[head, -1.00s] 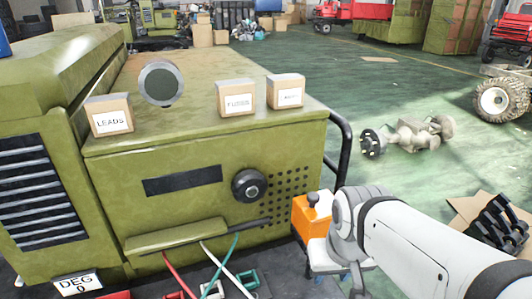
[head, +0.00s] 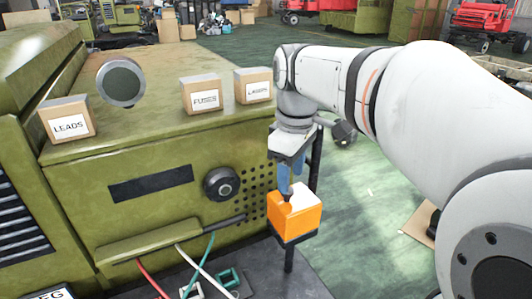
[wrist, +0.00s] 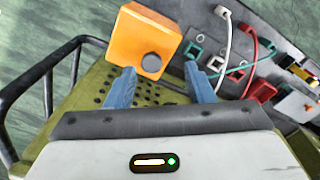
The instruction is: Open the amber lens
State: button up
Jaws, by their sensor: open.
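An orange box (head: 297,217), the only amber-coloured thing I see, sits on a dark stand at the right end of the green machine's front. In the wrist view the orange box (wrist: 138,38) carries a round dark knob (wrist: 151,63) near one corner. My gripper (head: 288,192) points down over the box, its blue fingers in front of the knob in the head view. In the wrist view the fingers of my gripper (wrist: 156,72) are apart, one on each side of the knob. I cannot tell whether they touch it. No separate lens or hinge is discernible.
The green machine (head: 120,160) carries boxes marked LEADS (head: 67,123), FUSES (head: 203,102) and another (head: 255,92), plus a round gauge-like disc (head: 121,82). A black dial (head: 221,184) is on its front. Coloured cables (head: 200,265) hang below. A black rail (wrist: 40,75) is beside the box.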

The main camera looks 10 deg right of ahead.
aim_at(294, 205)
jog(key=shift+w+r+n+g, duration=0.3)
jog(key=shift+w+r+n, duration=0.8)
jog(key=shift+r, duration=0.1)
jog(key=shift+w, duration=0.15)
jog(key=shift+n, duration=0.3)
notch_tip(294, 205, down, 7)
jog(key=shift+f, duration=0.15)
jog(key=shift+c, duration=0.5)
grip_shut()
